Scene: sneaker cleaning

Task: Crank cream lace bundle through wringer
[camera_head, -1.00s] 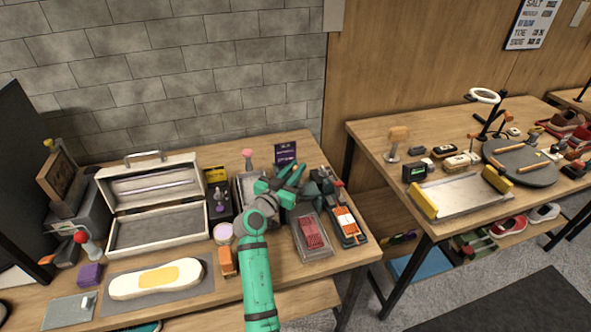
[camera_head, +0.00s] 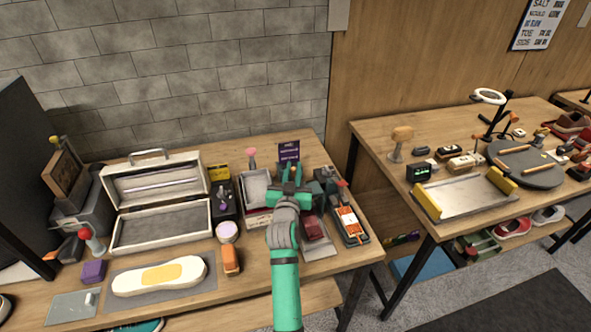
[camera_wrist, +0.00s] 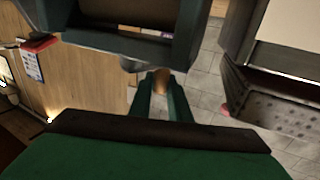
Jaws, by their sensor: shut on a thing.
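My gripper (camera_head: 291,175) is over the back right of the left bench. In the wrist view its two green fingers (camera_wrist: 166,92) are closed around a small tan-brown knob (camera_wrist: 161,82), which looks like the crank's grip. A dark green frame with a roller-like bar, seemingly the wringer (camera_wrist: 125,38), fills the top of the wrist view close to the fingers. In the head view the wringer (camera_head: 325,184) is a dark green block just right of my gripper, partly hidden by it. I cannot make out the cream lace bundle.
A light tray (camera_head: 256,188) stands just left of my gripper. A clear-lidded red tray (camera_head: 315,232) and an orange-and-white item (camera_head: 349,222) are in front and to the right. An open wooden box (camera_head: 160,222) and a sole on a mat (camera_head: 195,289) lie further left.

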